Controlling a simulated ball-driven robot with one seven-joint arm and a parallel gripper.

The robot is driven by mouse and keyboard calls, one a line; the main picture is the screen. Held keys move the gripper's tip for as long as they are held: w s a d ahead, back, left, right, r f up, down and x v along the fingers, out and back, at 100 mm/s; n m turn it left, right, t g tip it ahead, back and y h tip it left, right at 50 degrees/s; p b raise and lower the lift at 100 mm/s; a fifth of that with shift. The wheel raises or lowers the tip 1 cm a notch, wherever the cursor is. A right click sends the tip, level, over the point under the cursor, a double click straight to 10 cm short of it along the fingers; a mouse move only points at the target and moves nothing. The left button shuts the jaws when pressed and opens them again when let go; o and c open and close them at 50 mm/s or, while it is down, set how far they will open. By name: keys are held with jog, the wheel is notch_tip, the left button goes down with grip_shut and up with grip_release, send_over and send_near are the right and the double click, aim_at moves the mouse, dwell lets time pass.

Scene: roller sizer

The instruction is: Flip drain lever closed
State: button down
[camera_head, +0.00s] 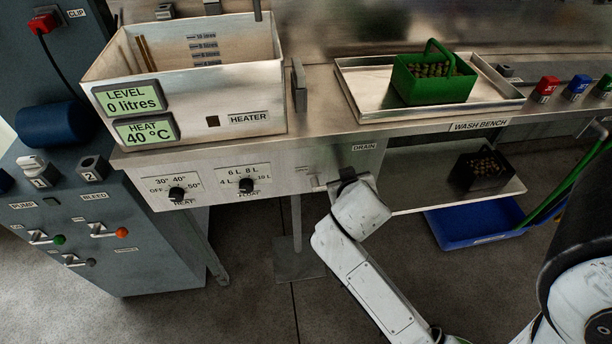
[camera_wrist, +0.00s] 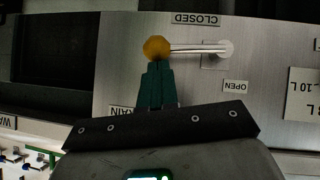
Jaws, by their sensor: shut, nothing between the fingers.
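The drain lever shows in the wrist view as a thin silver rod (camera_wrist: 195,49) with an orange-yellow ball knob (camera_wrist: 157,48). It lies about level in that view, from its pivot at the right to the knob at the left. An upside-down CLOSED label (camera_wrist: 196,19) is above the rod, and an upside-down OPEN label (camera_wrist: 236,86) is below the pivot. My gripper (camera_wrist: 157,66) has its green fingers together, tips right at the knob's lower edge; I cannot tell whether they touch. In the head view my wrist (camera_head: 358,207) hides most of the lever under the DRAIN label (camera_head: 364,147).
The metal tank (camera_head: 190,60) reads 0 litres and 40 °C. HEAT (camera_head: 176,194) and FLOAT (camera_head: 247,185) knobs are on the panel left of my gripper. A green basket (camera_head: 433,88) stands on a tray (camera_head: 365,98) on the wash bench. A blue bin (camera_head: 478,240) is below.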

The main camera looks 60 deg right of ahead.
jog(key=shift+s+d+f, duration=0.1)
jog(key=shift+s+f, duration=0.05)
jog(key=shift+f, duration=0.2)
jog(key=shift+s+f, duration=0.1)
jog(key=shift+f, duration=0.1)
dwell(0.4)
